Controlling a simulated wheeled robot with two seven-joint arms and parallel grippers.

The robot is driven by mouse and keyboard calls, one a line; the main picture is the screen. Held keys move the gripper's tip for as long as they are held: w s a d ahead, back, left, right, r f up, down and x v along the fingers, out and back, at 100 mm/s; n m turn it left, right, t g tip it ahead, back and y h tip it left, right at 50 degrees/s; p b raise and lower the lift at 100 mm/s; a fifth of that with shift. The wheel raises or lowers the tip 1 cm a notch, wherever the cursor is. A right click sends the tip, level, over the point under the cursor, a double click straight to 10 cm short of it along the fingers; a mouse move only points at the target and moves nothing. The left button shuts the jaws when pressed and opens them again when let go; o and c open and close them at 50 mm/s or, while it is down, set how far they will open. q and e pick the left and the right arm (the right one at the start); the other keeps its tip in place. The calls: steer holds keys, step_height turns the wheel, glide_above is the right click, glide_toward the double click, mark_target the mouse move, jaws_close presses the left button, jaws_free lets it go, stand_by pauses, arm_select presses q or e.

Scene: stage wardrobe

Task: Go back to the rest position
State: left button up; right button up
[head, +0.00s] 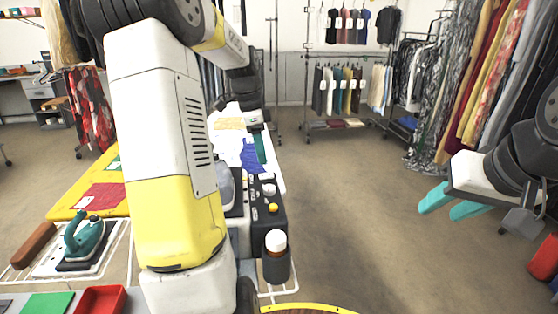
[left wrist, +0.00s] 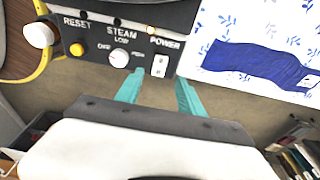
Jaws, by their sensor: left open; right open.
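My left gripper (head: 260,148) is at the far end of my left arm, beyond the black control box (head: 268,208). In the left wrist view its two teal fingers (left wrist: 160,92) are apart with nothing between them. They are just by the edge of the control box (left wrist: 100,40), near its white power rocker switch (left wrist: 160,66); whether they touch it I cannot tell. My right gripper (head: 450,203) is at the right of the head view, open and empty over bare floor. My left arm hides much of the middle left.
A teal iron (head: 84,238) stands on a rack at left. A brown bottle (head: 275,262) with a white cap sits in a holder by the control box. A blue cloth (left wrist: 255,62) lies on a patterned white cover. Clothes racks (head: 430,95) stand behind. Floor at centre right is clear.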

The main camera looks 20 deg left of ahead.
arm_select(q)
steer(key=shift+s+a+r, duration=0.1)
steer(key=shift+r, duration=0.7)
steer(key=s+d+r+n+t, duration=0.3)
steer(key=s+d+r+n, duration=0.3)
steer(key=s+d, duration=0.45)
steer(key=s+d+f+n+t, duration=0.1)
steer(key=s+n, duration=0.5)
steer(key=s, duration=0.6)
steer(key=shift+s+d+t+h, duration=0.15)
steer(key=shift+d+t+h, duration=0.15)
steer(key=shift+d+t, duration=0.5)
